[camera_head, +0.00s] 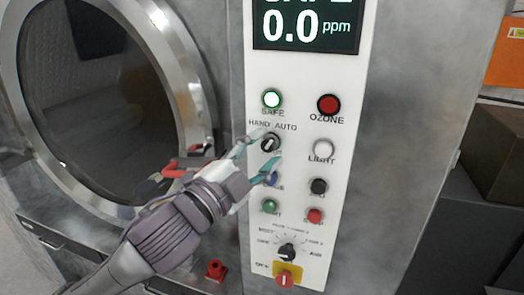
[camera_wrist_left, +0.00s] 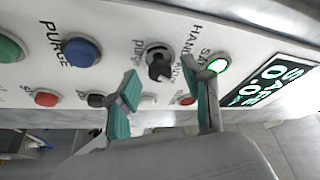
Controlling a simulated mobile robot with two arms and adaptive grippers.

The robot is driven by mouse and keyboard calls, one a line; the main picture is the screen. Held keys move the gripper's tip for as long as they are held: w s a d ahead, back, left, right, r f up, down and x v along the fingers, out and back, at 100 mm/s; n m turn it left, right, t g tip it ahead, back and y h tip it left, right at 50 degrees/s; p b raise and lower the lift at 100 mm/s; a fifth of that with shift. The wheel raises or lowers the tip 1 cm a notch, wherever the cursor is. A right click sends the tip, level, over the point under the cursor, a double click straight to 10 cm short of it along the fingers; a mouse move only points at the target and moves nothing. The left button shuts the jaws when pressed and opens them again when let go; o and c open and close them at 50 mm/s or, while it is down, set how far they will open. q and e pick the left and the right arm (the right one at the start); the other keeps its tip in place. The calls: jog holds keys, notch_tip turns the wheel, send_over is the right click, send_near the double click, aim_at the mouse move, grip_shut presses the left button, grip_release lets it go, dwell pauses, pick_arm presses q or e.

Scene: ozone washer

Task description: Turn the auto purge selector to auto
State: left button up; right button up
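The auto purge selector (camera_head: 270,143) is a black rotary knob under the words HAND and AUTO on the white control panel (camera_head: 345,205). It also shows in the left wrist view (camera_wrist_left: 158,66), where its grip bar sticks out from a dark round base. Which label the bar points at is hard to tell. My left gripper (camera_head: 267,148) is open, with its teal-padded fingertips on either side of the selector. In the left wrist view the open fingers (camera_wrist_left: 160,80) frame the knob with a gap on each side. My right gripper is not in view.
A lit green SAFE lamp (camera_head: 271,99) sits just above the selector, and a blue PURGE button (camera_wrist_left: 82,53) is close by. A red OZONE lamp (camera_head: 328,104), more buttons and a lower rotary switch (camera_head: 287,252) share the panel. A round door (camera_head: 190,60) stands left.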

pick_arm(q)
jog(key=shift+s+a, duration=0.15)
jog(key=v, duration=0.7)
